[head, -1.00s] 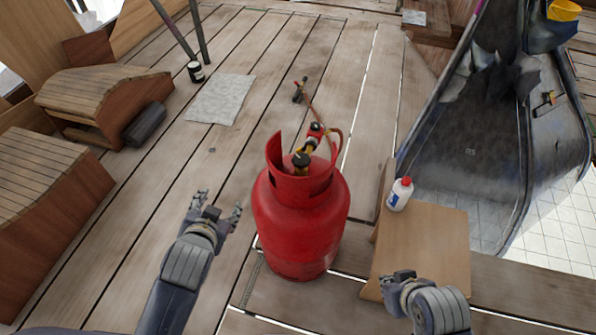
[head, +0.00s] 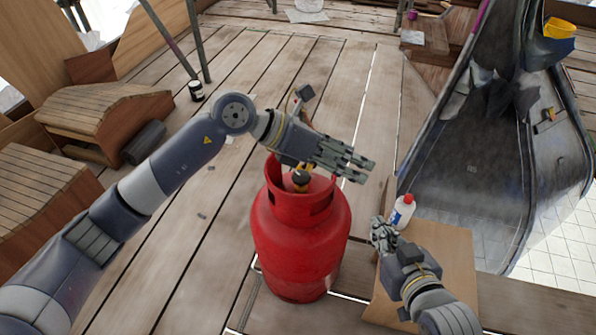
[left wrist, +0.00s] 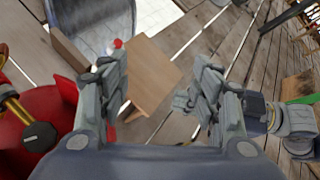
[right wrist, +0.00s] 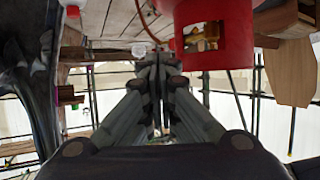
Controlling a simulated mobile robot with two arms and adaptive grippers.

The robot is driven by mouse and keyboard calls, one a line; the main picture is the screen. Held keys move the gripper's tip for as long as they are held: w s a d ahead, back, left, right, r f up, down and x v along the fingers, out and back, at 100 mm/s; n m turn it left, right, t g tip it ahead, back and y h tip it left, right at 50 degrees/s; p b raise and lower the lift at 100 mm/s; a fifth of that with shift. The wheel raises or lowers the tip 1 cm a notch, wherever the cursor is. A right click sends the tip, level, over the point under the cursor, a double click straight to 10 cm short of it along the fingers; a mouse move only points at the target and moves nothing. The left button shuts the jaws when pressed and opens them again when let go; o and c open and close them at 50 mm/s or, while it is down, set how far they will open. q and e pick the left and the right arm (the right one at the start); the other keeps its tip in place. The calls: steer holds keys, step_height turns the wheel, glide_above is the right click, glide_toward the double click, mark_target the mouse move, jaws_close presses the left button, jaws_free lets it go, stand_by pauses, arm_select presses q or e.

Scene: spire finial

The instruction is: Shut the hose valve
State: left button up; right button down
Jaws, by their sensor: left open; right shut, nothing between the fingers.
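A red gas cylinder (head: 300,235) stands upright on the planks. A black knob (head: 300,178) with a yellow fitting shows inside its collar; in the left wrist view the knob (left wrist: 38,136) is at the left edge. My left gripper (head: 362,170) is open and empty, above the collar and reaching past it to the right. It hides the red-topped valve part and most of the hose in the head view. My right gripper (head: 380,232) is shut and empty, right of the cylinder. The right wrist view shows the collar (right wrist: 232,40) and brass parts (right wrist: 203,38) through its opening.
A wooden board (head: 440,265) with a white, red-capped bottle (head: 402,211) lies at the right, close to my right gripper. A dark chute (head: 470,170) stands beyond. Wooden boxes (head: 110,120) are at the left.

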arm_select(q)
steer(key=w+a+f+t+y, duration=0.1)
steer(key=w+a+f+y, duration=0.2)
steer(key=w+a+y, duration=0.35)
steer(key=y, duration=0.1)
glide_toward(301, 176)
steer(key=b+x, duration=0.2)
steer(key=x, duration=0.5)
steer(key=shift+f+b, duration=0.3)
steer(key=shift+b, duration=0.05)
steer(key=shift+d+f, duration=0.1)
steer(key=shift+f, duration=0.05)
arm_select(e)
step_height(301, 176, up, 16)
steer(key=w+a+t+y, duration=0.1)
steer(key=a+t+y, duration=0.1)
steer(key=t, duration=0.6)
steer(key=shift+w+a+f+y, duration=0.2)
steer(key=shift+w+a+y, duration=0.05)
steer(key=shift+w+y, duration=0.15)
arm_select(q)
steer(key=shift+c, duration=0.4)
steer(key=c, duration=1)
arm_select(e)
steer(key=shift+t, duration=0.3)
